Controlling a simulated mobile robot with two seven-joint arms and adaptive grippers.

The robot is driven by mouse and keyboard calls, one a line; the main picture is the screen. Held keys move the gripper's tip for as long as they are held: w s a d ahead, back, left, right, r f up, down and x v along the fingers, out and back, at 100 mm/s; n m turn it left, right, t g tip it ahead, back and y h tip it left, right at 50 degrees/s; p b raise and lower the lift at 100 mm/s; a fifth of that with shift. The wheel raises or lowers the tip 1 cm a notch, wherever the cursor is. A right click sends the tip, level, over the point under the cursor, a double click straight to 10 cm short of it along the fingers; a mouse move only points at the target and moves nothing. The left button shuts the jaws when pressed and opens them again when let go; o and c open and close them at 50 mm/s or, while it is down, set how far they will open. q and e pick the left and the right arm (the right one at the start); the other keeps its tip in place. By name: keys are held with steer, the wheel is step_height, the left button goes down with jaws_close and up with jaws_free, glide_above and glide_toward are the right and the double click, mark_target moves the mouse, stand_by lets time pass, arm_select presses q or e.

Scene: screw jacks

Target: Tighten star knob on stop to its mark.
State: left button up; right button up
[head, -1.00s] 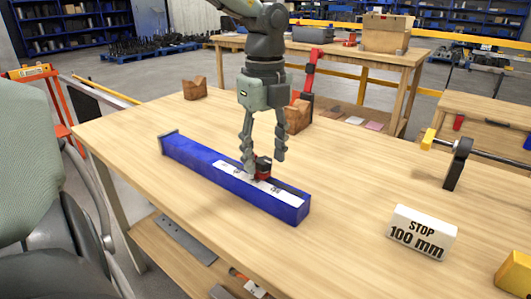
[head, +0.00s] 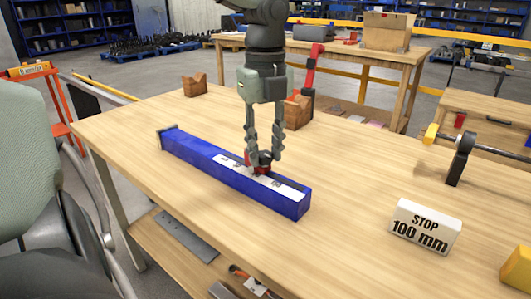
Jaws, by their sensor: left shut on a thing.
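A long blue rail (head: 205,161) lies on the wooden table, with a white scale strip (head: 286,190) on its top. A small red stop (head: 251,168) sits on the rail, with a dark star knob (head: 264,156) on it. My left gripper (head: 264,160) points down over the stop and is shut on the star knob, one finger on each side. The fingers partly hide the knob and stop, and the knob's mark cannot be made out. My right gripper is not in view.
A white sign (head: 424,227) reading "STOP 100 mm" stands right of the rail. Wooden V-blocks (head: 195,86) stand at the back. A dark bracket with a rod (head: 460,157) is at the right. The table between rail and sign is clear.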

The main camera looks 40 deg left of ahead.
mark_target(264, 155)
arm_select(q)
steer(key=m+b, duration=0.1)
steer(key=m, duration=0.1)
steer(key=shift+m, duration=0.4)
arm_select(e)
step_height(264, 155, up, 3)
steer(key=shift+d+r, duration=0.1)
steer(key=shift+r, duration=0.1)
arm_select(q)
steer(key=o, duration=1.2)
steer(key=shift+c, duration=0.2)
step_height(264, 155, up, 12)
